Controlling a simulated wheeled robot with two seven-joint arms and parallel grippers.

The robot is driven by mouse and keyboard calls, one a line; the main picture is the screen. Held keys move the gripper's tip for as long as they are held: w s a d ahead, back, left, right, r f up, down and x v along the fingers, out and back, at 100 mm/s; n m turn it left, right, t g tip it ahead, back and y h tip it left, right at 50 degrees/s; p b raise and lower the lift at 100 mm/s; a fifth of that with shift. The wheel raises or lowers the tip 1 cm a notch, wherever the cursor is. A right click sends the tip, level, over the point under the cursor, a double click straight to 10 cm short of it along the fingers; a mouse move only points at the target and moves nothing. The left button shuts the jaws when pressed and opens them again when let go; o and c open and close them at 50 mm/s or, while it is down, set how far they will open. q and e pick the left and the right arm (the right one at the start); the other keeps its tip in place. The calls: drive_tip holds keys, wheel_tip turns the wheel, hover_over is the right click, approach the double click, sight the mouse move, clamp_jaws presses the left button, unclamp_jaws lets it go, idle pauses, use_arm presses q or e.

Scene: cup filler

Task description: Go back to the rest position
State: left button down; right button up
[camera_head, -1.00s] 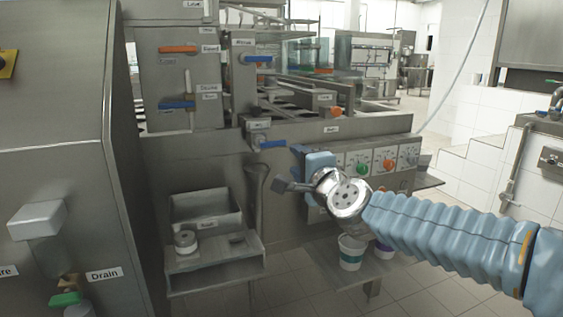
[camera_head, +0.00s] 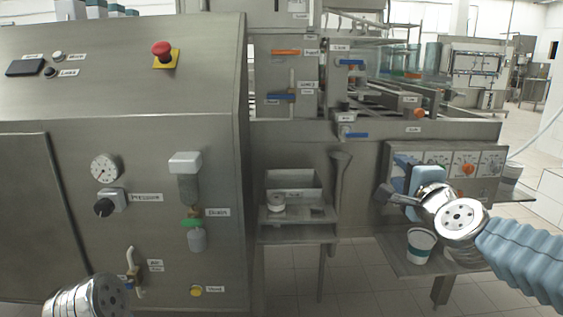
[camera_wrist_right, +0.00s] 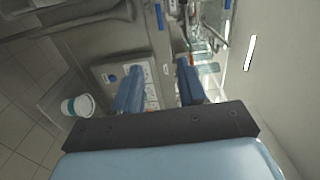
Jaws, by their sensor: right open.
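My right gripper (camera_head: 396,194) is in front of the machine's knob panel at the right of the head view. In the right wrist view its two blue fingers (camera_wrist_right: 158,92) stand apart with nothing between them. My right arm, in a light blue ribbed sleeve, comes in from the lower right. Of my left arm only a round metal joint shows at the lower left of the head view; the left gripper itself is out of the picture.
The steel filling machine (camera_head: 291,136) fills the middle, with a small shelf (camera_head: 293,234) on its front. A steel cabinet (camera_head: 138,160) with a red emergency button (camera_head: 162,49) stands left. A white and teal cup (camera_head: 420,244) stands on a low tray beneath my right gripper.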

drive_tip(key=a+f+n+g+y, duration=0.1)
drive_tip(key=a+f+n+g, duration=0.15)
drive_tip(key=f, duration=1.05)
drive_tip(key=a+f+n+g, duration=0.2)
drive_tip(key=f+n+g, duration=0.1)
drive_tip(key=f, duration=1)
drive_tip(key=a+f+n+g+y, duration=0.1)
drive_tip(key=a+f+n+g, duration=0.15)
drive_tip(key=f, duration=1.05)
drive_tip(key=s+a+f+n+g, duration=0.2)
drive_tip(key=s+f+n+g, duration=0.1)
drive_tip(key=s+f, duration=0.9)
drive_tip(key=s+a+f+n+g+y, duration=0.1)
drive_tip(key=s+a+f+n+g, duration=0.2)
drive_tip(key=s+f, duration=0.9)
drive_tip(key=s+n+g, duration=0.1)
drive_tip(key=g, duration=0.2)
drive_tip(key=shift+a+n+y, duration=0.3)
